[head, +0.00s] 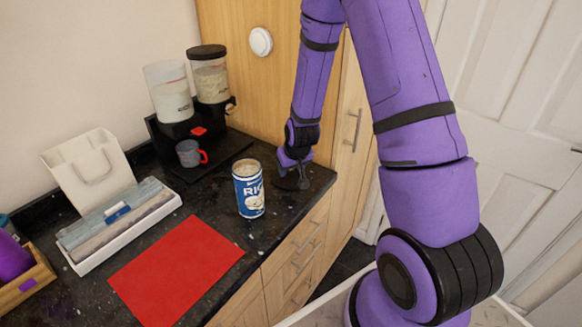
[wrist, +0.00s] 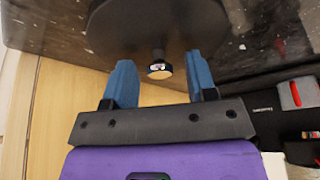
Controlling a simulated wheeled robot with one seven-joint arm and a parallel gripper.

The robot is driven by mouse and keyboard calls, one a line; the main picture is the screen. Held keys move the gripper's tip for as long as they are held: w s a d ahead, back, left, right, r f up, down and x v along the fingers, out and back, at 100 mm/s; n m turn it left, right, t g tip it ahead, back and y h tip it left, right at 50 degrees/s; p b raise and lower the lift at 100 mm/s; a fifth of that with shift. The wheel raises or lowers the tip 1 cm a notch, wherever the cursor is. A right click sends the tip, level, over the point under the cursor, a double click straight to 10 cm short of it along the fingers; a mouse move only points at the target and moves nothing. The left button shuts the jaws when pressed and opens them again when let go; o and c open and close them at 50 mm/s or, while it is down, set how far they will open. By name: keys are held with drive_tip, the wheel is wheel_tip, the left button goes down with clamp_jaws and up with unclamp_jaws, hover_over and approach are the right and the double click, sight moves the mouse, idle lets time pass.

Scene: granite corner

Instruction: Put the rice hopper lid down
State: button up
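The rice hopper lid (wrist: 150,28) is a dark round disc with a short stem and a small pale-tipped knob (wrist: 159,70). In the wrist view it appears to lie flat on the black granite counter. My gripper (wrist: 161,82) has its blue fingers apart, one on each side of the knob, with clear gaps. In the head view my gripper (head: 292,163) is low over the counter's right corner, and the lid (head: 289,184) shows dark beneath it. The left hopper (head: 168,90) has an open top; the right hopper (head: 211,75) wears a black lid.
A blue rice can (head: 249,190) stands close left of my gripper. A grey mug (head: 188,153) with a red handle sits by the hoppers. The counter edge is close.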

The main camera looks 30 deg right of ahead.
drive_tip(key=shift+r, duration=0.1)
drive_tip(key=s+a+r, duration=0.2)
drive_tip(key=s+r, duration=0.2)
drive_tip(key=r, duration=0.5)
drive_tip(key=s+a+r+n, duration=0.1)
drive_tip(key=s+r, duration=0.4)
drive_tip(key=r, duration=0.4)
drive_tip(key=s+a+r, duration=0.2)
drive_tip(key=s+r, duration=0.2)
drive_tip(key=r, duration=0.5)
drive_tip(key=s+a+r, duration=0.1)
drive_tip(key=s+r, duration=0.3)
drive_tip(key=s, duration=0.3)
drive_tip(key=s+a+r, duration=0.1)
drive_tip(key=s+r, duration=0.4)
drive_tip(key=s, duration=0.3)
drive_tip(key=shift+s+a+n+t+y, duration=0.25)
drive_tip(key=shift+a+n+t+y, duration=0.05)
